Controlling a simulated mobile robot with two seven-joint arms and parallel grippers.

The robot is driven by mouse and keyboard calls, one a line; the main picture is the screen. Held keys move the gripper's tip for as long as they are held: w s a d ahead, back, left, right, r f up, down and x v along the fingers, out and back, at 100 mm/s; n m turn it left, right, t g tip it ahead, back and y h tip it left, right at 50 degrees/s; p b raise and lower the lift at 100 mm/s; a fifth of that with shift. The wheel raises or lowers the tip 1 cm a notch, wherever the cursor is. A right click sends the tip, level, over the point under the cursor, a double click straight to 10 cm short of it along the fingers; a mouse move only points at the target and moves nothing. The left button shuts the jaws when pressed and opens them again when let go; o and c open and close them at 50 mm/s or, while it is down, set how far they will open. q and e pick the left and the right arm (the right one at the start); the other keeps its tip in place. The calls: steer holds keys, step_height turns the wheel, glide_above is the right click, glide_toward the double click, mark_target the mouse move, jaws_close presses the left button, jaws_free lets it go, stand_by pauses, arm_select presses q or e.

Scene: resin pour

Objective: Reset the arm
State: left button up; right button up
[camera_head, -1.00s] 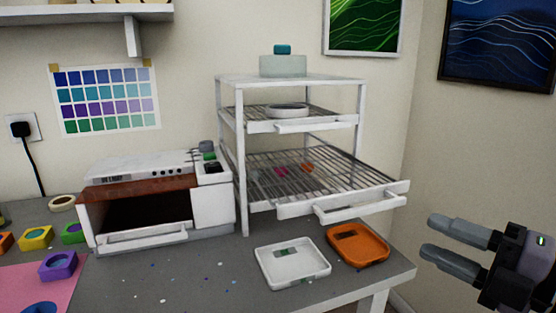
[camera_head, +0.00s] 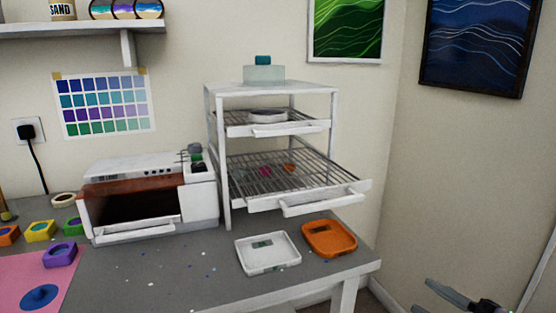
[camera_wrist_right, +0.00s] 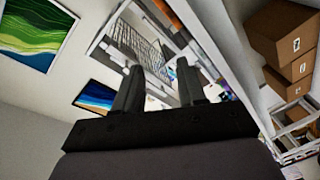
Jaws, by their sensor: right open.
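My right gripper (camera_head: 455,298) shows at the bottom right corner of the head view, partly cut off by the frame edge. It is open and empty, to the right of the table and apart from everything. In the right wrist view its two dark fingers (camera_wrist_right: 157,88) stand spread with nothing between them. Beyond them the white rack (camera_wrist_right: 106,20) shows tilted. My left gripper is not in view.
The grey table (camera_head: 180,285) holds a white oven (camera_head: 205,205) with its front open, a white rack (camera_head: 222,160) with its lower shelf pulled out, a white tray (camera_head: 268,268) and an orange tray (camera_head: 345,250). Cardboard boxes (camera_wrist_right: 285,35) show in the wrist view.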

steer(key=s+a+f+m+g+h+p, duration=0.2)
steer(key=s+f+m, duration=0.5)
steer(key=f, duration=0.5)
steer(key=s+a+f+m+g+h+p, duration=0.1)
steer(key=s+a+f+m+g+h, duration=0.1)
steer(key=s+f+m+h, duration=0.2)
steer(key=s+f+m, duration=0.3)
steer(key=f+m, duration=0.1)
steer(key=f, duration=0.4)
steer(key=shift+s+a+f+p, duration=0.3)
steer(key=shift+a+p, duration=0.05)
steer(key=shift+p, duration=0.05)
steer(key=shift+w+a, duration=0.1)
